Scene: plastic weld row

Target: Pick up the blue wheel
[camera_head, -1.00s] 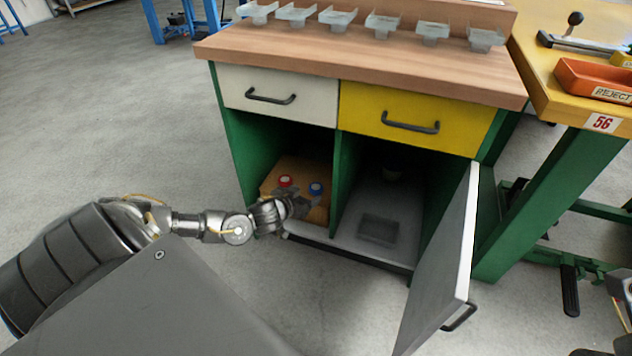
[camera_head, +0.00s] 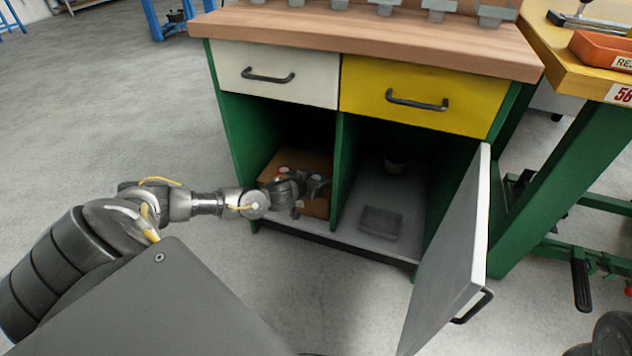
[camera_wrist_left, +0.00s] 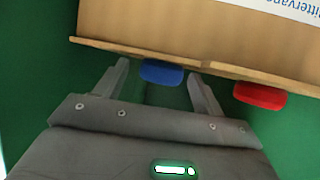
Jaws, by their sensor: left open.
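The blue wheel (camera_wrist_left: 162,72) shows in the left wrist view between the two open fingers of my left gripper (camera_wrist_left: 158,82), apart from both. It lies against the edge of a tan box (camera_wrist_left: 170,25). A red wheel (camera_wrist_left: 260,96) is at the same edge, outside the right finger. In the head view my left gripper (camera_head: 314,184) reaches into the left compartment and partly covers the blue wheel. My right gripper is not in view.
The green cabinet has a middle partition (camera_head: 337,175) right of my gripper. A grey tray (camera_head: 380,223) lies in the right compartment. The grey door (camera_head: 450,255) stands open at the right. White (camera_head: 300,78) and yellow (camera_head: 425,95) drawers are shut above.

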